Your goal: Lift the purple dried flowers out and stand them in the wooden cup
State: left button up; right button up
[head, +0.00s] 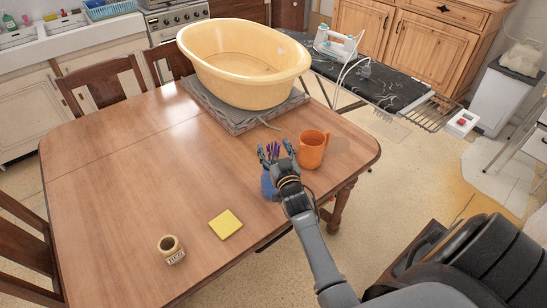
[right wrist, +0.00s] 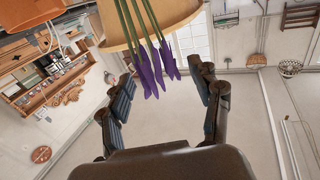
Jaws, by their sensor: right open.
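The purple dried flowers (head: 272,150) stand in a blue vase (head: 267,184) near the table's right front edge; my right gripper partly hides both. My right gripper (head: 277,150) is open at the flowers. In the right wrist view, the purple flower heads (right wrist: 152,74) hang down from green stems in the picture, between the spread fingers of the right gripper (right wrist: 168,98) and toward their far ends. No finger is clearly seen pressing on them. The small wooden cup (head: 169,243) stands upright near the table's front, left of the vase, with lettering on its side. My left gripper is not in view.
An orange mug (head: 313,149) stands close to the right of my gripper. A yellow pad (head: 225,224) lies between cup and vase. A large yellow tub (head: 245,85) sits on a grey cloth-like stack (head: 238,121) behind. The table's left and middle (head: 120,165) are clear.

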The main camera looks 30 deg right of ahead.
jog(key=shift+w+d, duration=0.1)
jog(key=shift+w, duration=0.3)
jog(key=shift+s, duration=0.1)
jog(key=shift+c, duration=0.2)
jog(key=c, duration=1.1)
